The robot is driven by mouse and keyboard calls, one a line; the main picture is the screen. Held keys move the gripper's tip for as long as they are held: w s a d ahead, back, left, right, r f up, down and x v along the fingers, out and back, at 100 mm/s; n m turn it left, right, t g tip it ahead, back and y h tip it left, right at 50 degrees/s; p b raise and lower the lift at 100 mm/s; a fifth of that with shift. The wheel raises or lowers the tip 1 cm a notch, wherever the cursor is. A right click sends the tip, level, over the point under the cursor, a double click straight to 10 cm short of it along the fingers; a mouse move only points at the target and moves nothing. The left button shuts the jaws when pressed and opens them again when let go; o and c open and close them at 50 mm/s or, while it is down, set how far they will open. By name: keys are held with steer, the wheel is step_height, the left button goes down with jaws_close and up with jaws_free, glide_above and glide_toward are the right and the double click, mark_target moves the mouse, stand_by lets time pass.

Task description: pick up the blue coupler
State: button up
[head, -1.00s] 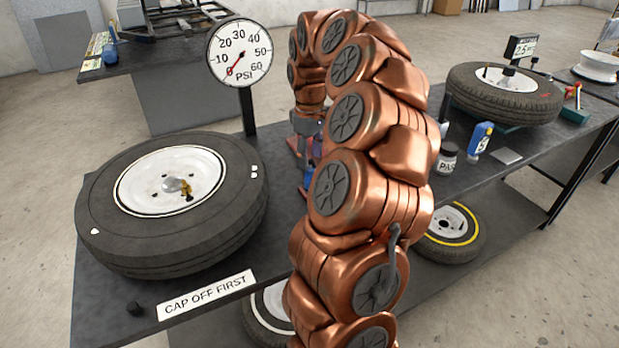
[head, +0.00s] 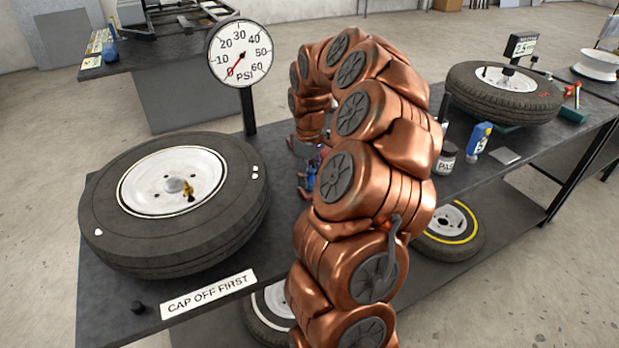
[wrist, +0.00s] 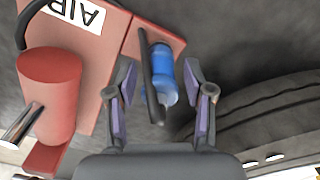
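The blue coupler (wrist: 162,72) shows in the wrist view, upper middle, against a red block (wrist: 150,40). A black hose or lever runs along its left side, and a pale tip points toward me. My gripper (wrist: 159,80) is open, with one dark finger on each side of the coupler. I see no contact, and the remaining depth between them is unclear. In the head view a small blue patch (head: 311,178), likely the coupler, shows beside my arm. My arm hides most of the gripper and red unit there.
A red unit (wrist: 105,95) with an AIR label and a red cylinder lies left in the wrist view. A large tire (head: 180,240) lies on the bench to the left. A PSI gauge (head: 240,53) stands behind it. A jar (head: 446,158) stands right of my arm.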

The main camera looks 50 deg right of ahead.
jaws_close()
steer(key=shift+r, duration=0.1)
stand_by(0.3)
step_height(320, 180, up, 9)
steer(key=shift+f+b, duration=0.1)
steer(key=shift+b, duration=0.7)
steer(key=shift+r+p, duration=0.75)
steer(key=shift+r, duration=1.3)
